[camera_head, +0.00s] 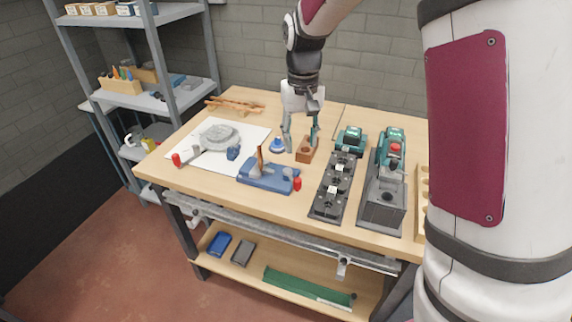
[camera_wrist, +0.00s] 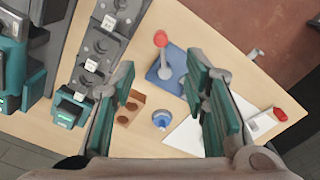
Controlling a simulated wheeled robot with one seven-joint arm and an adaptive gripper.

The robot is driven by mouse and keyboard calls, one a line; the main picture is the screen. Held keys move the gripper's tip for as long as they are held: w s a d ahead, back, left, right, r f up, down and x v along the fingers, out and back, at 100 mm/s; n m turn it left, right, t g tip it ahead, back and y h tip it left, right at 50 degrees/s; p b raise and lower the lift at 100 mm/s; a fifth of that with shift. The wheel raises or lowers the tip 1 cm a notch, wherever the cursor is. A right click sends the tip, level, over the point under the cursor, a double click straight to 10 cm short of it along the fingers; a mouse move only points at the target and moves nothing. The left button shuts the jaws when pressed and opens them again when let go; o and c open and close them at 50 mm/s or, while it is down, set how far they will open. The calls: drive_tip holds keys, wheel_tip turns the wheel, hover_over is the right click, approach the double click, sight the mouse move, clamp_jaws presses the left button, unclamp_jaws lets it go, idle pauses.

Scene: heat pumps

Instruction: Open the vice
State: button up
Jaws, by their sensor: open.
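A blue vice-like fixture (camera_head: 266,178) lies near the front edge of the workbench in the head view. It has a grey lever with a red knob (camera_head: 297,184) at its right end; a brown handle stands up at its back. In the wrist view the blue base (camera_wrist: 178,82) and the red knob (camera_wrist: 160,38) show beyond the fingers. My gripper (camera_head: 301,143) is open, pointing down behind and right of the fixture, with nothing held. In the wrist view its fingers (camera_wrist: 163,85) are wide apart. I cannot tell how far the fixture's jaws are apart.
A wooden block with holes (camera_head: 305,156) and a small blue round item (camera_head: 277,146) stand near my fingers. Right are a dark rail (camera_head: 325,201) and a green-grey machine (camera_head: 382,205). A white sheet (camera_head: 211,166) with a grey part lies left.

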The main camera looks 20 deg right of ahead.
sight(298, 179)
drive_tip(key=f+p, duration=0.1)
drive_tip(key=f, duration=1.3)
drive_tip(key=shift+w+f+p, duration=0.15)
drive_tip(key=shift+w+p, duration=0.05)
drive_tip(key=shift+p, duration=0.2)
clamp_jaws()
